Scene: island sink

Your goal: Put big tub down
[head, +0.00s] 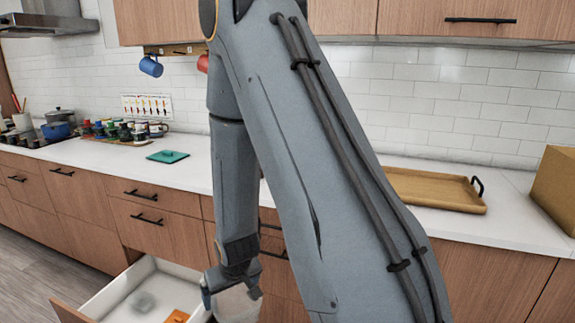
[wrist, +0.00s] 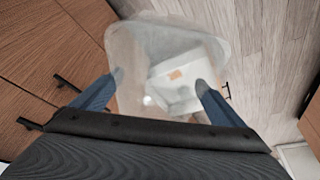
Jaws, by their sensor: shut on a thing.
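The big tub is pale and translucent. In the wrist view the tub (wrist: 133,48) fills the space between my two fingers. My gripper (wrist: 160,86) is shut on it, one finger at each side. In the head view my gripper (head: 232,292) hangs low at the bottom edge with the tub (head: 238,306) below it, mostly cut off by the frame. The tub is in front of the cabinets, by the right side of an open white drawer (head: 110,299). In the wrist view part of the drawer shows through or behind the tub.
An orange item (head: 178,316) and a blurred grey item (head: 143,302) lie in the drawer. The white counter (head: 190,183) above holds a teal board (head: 168,156), several cups and jars (head: 120,131), a wooden tray (head: 435,190) and a cardboard box (head: 557,190). My arm hides the middle counter.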

